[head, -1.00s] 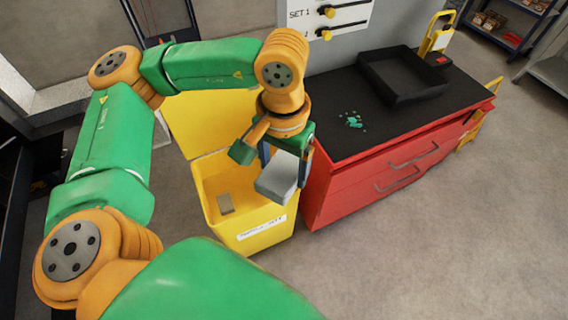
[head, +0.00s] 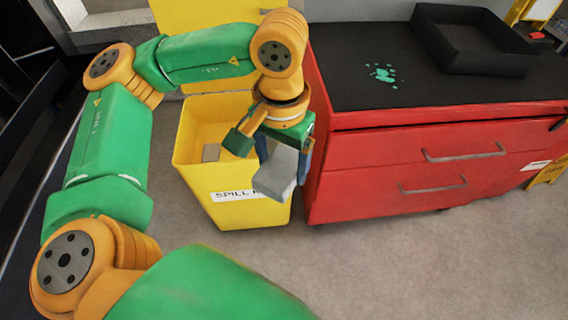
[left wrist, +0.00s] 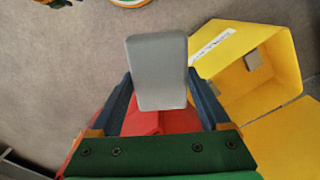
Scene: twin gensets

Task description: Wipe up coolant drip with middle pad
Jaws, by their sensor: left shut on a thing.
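My left gripper (head: 287,158) is shut on a grey pad (head: 276,175), held in the air in front of the yellow spill bin and left of the red cabinet. In the left wrist view the pad (left wrist: 157,72) sits between the two blue fingers. The coolant drip (head: 383,73) is a group of teal spots on the black top of the red cabinet (head: 340,60), up and right of the gripper. Another grey pad (head: 211,152) lies inside the yellow bin (head: 225,187). My right gripper is not in view.
A black open tray (head: 470,40) stands on the cabinet top, right of the drip. The cabinet's red front has drawer handles (head: 465,152). The bin's raised yellow lid (head: 205,75) is behind its opening. The floor in front is clear.

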